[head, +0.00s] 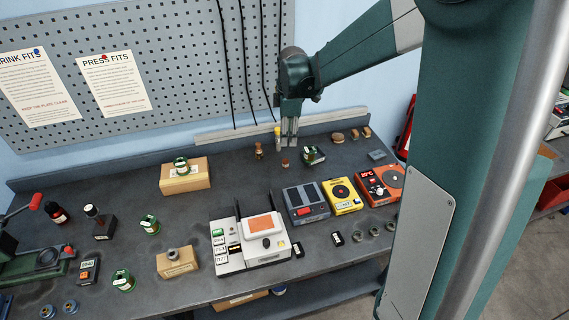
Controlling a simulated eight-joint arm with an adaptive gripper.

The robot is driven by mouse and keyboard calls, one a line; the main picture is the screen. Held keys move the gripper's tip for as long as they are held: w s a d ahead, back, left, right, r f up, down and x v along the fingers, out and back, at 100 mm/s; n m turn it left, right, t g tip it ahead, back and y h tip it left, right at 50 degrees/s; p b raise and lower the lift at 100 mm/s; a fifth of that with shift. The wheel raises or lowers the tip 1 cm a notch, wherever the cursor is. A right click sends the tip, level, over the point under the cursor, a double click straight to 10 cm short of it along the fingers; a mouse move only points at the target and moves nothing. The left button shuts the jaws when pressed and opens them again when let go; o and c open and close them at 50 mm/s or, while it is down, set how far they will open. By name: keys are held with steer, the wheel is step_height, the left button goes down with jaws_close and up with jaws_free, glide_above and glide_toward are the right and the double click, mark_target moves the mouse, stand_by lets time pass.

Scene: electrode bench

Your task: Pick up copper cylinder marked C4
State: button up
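My gripper (290,142) points straight down over the back of the bench. Its fingers look close together, and I cannot tell whether they are open or shut. A small copper-brown cylinder (285,162) stands on the bench a little below the fingertips in the picture. Another copper-brown piece (259,151), taller, stands to the left of the gripper. A yellow-topped piece (277,132) shows just left of the fingers. No C4 marking is readable on any of them, so I cannot tell which is C4.
A white device (250,248), a grey device (306,204), a yellow device (341,196) and an orange device (381,184) stand in front. A cardboard box (186,180) is left. A pegboard (150,70) rises behind.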

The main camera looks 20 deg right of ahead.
mark_target(285, 161)
steer(key=w+f+n, duration=0.1)
steer(key=w+f, duration=0.2)
steer(key=f, duration=0.2)
steer(key=w+d+f+n+g, duration=0.1)
steer(key=w+f+n, duration=0.1)
steer(key=f, duration=0.3)
steer(key=w+f+n, duration=0.2)
steer(key=w+f, duration=0.2)
steer(key=f, duration=0.1)
steer(key=shift+d+g+b, duration=0.25)
steer(key=shift+g+b, duration=0.1)
steer(key=shift+g, duration=0.05)
steer(key=shift+f, duration=0.2)
steer(key=shift+f, duration=1.3)
steer(key=shift+d+f, duration=0.15)
steer(key=shift+f, duration=2.45)
steer(key=c, duration=1.1)
